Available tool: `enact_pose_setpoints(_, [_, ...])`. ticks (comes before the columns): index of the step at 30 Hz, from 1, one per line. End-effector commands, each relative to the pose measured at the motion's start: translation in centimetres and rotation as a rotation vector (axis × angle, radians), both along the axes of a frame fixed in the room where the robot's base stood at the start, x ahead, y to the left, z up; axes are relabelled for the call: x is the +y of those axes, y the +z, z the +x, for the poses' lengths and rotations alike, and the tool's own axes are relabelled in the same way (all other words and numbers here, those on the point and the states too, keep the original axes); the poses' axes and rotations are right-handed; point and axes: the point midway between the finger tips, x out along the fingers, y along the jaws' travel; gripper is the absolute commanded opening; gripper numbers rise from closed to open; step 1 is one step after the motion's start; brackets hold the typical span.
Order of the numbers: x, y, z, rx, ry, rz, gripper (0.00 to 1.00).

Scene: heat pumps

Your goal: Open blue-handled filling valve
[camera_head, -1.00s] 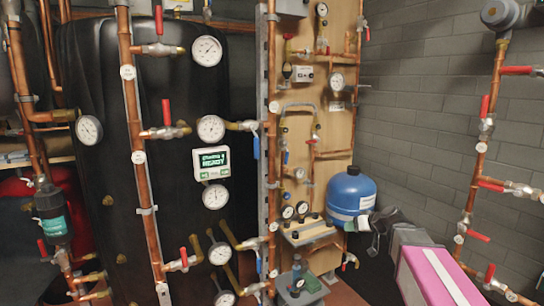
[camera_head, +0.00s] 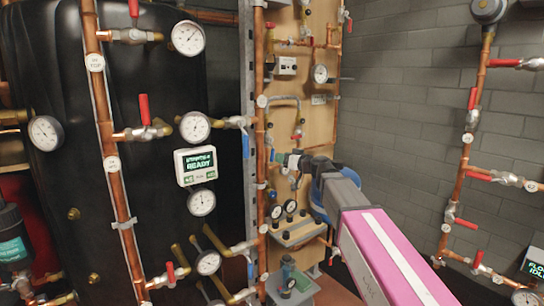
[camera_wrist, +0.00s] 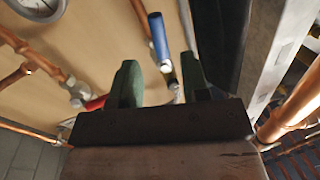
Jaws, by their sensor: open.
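In the wrist view a blue handle (camera_wrist: 158,37) on a silver valve shows just beyond my gripper (camera_wrist: 160,80). It lies in line with the gap between the two green fingers, nearer the right finger. The fingers are apart and nothing is clamped between them. Whether the handle is inside their reach, I cannot tell. In the head view my gripper (camera_head: 283,158) is in front of the wooden pipe board (camera_head: 318,108) and covers the valve there. Another blue handle (camera_head: 246,146) hangs on the pipe to the left of it.
Copper pipes and a metal post (camera_head: 248,70) stand close left of my gripper. A red handle (camera_wrist: 95,103) is beside the left finger in the wrist view. The blue tank (camera_head: 320,187) is partly hidden behind my arm.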

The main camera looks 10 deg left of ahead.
Motion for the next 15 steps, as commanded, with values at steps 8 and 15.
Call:
enact_pose_setpoints(8, [4.4,0.0,2.6,0.0,0.001,-0.001,0.42])
enact_pose_setpoints(15, [5.5,0.0,3.0,0.0,0.0,-0.001,0.42])
